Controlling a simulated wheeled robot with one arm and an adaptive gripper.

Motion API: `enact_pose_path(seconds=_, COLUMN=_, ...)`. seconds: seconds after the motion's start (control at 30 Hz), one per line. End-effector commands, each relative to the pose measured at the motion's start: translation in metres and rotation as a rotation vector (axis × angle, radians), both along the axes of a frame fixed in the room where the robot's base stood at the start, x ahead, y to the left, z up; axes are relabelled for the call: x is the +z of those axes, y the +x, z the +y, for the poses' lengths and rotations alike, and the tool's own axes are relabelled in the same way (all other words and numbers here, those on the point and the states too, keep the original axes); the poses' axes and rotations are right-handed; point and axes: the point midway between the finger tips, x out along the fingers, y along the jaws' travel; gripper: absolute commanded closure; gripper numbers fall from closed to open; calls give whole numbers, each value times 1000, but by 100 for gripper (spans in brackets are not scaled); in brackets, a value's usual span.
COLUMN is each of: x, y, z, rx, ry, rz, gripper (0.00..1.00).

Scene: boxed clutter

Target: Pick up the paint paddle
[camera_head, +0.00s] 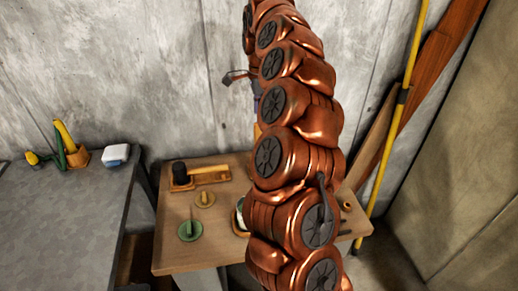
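I cannot make out the paint paddle for certain.
A grey counter (60,210) at left bears a white box (116,155) and tools. A yellow pole (385,165) and planks (430,65) lean at right.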

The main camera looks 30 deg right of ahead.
Motion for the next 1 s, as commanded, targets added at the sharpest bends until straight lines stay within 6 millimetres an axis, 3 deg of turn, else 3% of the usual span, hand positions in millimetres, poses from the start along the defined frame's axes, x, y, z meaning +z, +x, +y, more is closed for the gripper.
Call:
enact_pose_path(seconds=0.47, x=-30, y=2, z=2, rx=7, ry=3, rz=4, gripper=50)
enact_pose_path(seconds=0.8, x=-71, y=6, z=1, rx=6, ry=4, rz=1, gripper=50)
enact_pose_path(seconds=1.0, x=-73, y=7, z=1, rx=5, ry=2, rz=-1, gripper=50)
